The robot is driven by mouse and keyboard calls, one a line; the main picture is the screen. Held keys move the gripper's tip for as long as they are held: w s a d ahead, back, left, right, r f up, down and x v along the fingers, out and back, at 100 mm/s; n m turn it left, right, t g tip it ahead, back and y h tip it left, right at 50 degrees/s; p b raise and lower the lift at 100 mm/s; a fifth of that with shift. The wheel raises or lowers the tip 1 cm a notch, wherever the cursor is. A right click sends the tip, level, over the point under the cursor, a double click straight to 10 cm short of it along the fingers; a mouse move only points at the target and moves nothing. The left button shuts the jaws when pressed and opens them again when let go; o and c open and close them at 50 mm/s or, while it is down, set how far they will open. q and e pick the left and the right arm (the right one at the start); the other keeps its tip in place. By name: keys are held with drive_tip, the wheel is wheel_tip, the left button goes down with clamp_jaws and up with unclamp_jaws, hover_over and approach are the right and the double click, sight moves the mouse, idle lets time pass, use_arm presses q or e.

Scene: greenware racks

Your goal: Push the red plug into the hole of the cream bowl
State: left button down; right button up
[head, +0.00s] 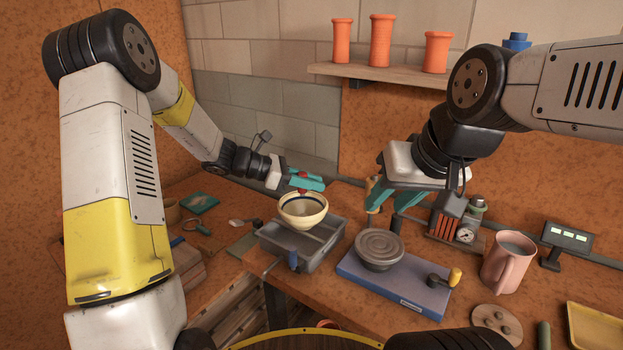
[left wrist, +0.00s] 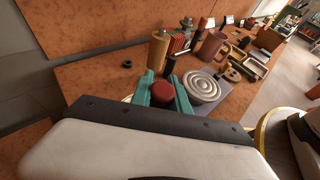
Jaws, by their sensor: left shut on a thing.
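The cream bowl (head: 303,212), with a dark band inside, stands on a grey tray-like stand (head: 325,252) near the middle of the head view. My left gripper (head: 308,183) has its teal fingers shut on the red plug (head: 303,191), just over the bowl's mouth. The plug also shows between the fingers in the left wrist view (left wrist: 163,93). I cannot tell whether the plug touches the bowl, and the hole is hidden. My right gripper (head: 388,203) points down, fingers apart and empty, to the right of the bowl.
A round grey ribbed disc (head: 380,246) sits on a blue base (head: 390,285) right of the bowl. A pink mug (head: 507,262) and a gauge device (head: 462,222) stand further right. Orange pots (head: 381,40) stand on the shelf above. Small tools lie to the left.

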sight(322, 206)
idle(0.3)
use_arm(q)
drive_tip(key=shift+f, duration=2.95)
drive_tip(key=shift+s+f, duration=0.25)
drive_tip(key=shift+f, duration=0.1)
drive_tip(key=shift+w+r, duration=0.2)
drive_tip(key=shift+r, duration=1.05)
drive_tip(key=shift+r, duration=0.1)
